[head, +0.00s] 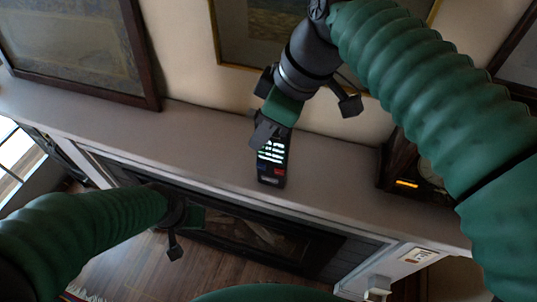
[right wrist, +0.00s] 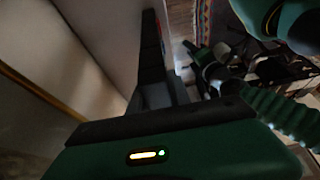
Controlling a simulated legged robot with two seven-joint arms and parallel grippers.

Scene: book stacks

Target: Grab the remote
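The remote (head: 272,160) is a dark, slim handset with bright white button rows and a red and a blue mark near its lower end. It lies on the mantel shelf (head: 210,130) in the head view. My right gripper (head: 267,132) reaches down from above, its grey finger overlapping the remote's upper end. I cannot tell whether they touch. In the right wrist view a dark long shape (right wrist: 151,55) extends beyond the gripper; whether it is a finger or the remote is unclear. My left gripper (head: 180,222) hangs in front of the fireplace, away from the remote, its fingers unclear.
A framed picture (head: 150,50) leans on the wall at left, and another gold-edged frame (head: 228,45) is behind my right arm. A dark clock-like object (head: 398,165) stands on the shelf at right. The fireplace (head: 300,243) is below.

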